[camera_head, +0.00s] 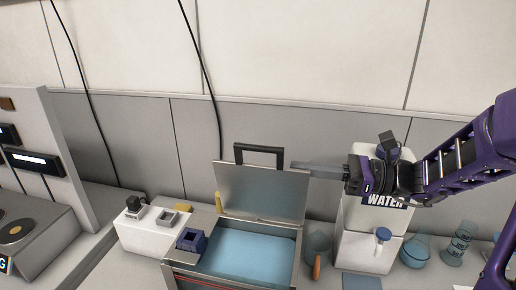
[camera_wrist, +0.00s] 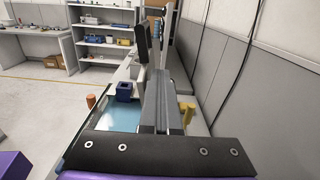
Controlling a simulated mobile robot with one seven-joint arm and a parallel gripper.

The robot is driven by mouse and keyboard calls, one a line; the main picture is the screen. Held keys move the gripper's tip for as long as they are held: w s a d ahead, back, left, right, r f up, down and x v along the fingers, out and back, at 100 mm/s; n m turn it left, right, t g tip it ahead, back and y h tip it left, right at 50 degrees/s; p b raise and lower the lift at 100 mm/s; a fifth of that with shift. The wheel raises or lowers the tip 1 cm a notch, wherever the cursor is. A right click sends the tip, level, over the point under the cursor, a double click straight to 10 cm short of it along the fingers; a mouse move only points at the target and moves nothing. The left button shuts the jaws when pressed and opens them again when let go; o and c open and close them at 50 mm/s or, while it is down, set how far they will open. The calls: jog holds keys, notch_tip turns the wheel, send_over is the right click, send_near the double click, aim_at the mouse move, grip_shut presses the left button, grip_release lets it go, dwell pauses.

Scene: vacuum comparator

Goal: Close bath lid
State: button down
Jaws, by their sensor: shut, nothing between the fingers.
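The bath (camera_head: 180,280) is a metal box with blue liquid inside, at the lower middle of the head view. Its lid (camera_head: 255,192) stands open and steep at the back, with a dark handle (camera_head: 259,150) on its upper edge. In the wrist view the lid (camera_wrist: 171,40) shows nearly edge-on, with the handle (camera_wrist: 144,42) on its left. My gripper (camera_head: 293,166) is shut and empty, pointing left at the lid's upper right corner. It overlaps that corner in the picture; I cannot tell whether it touches. In the wrist view the fingers (camera_wrist: 159,75) point toward the lid's edge.
A white water container (camera_head: 370,235) stands right of the bath, beneath my gripper. Blue glassware (camera_head: 416,250) is farther right. A small blue block (camera_head: 190,241) sits at the bath's left edge, with a white box (camera_head: 150,232) beyond. A wall panel (camera_head: 330,125) rises behind.

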aim_at(304, 181)
jog(key=shift+s+a+f, duration=0.15)
jog(key=shift+s, duration=0.65)
jog(key=shift+s+a+f, duration=0.15)
jog(key=shift+s, duration=0.6)
jog(key=s, duration=0.2)
jog(key=s+f, duration=0.1)
jog(key=shift+a+f, duration=0.1)
jog(key=shift+a, duration=0.2)
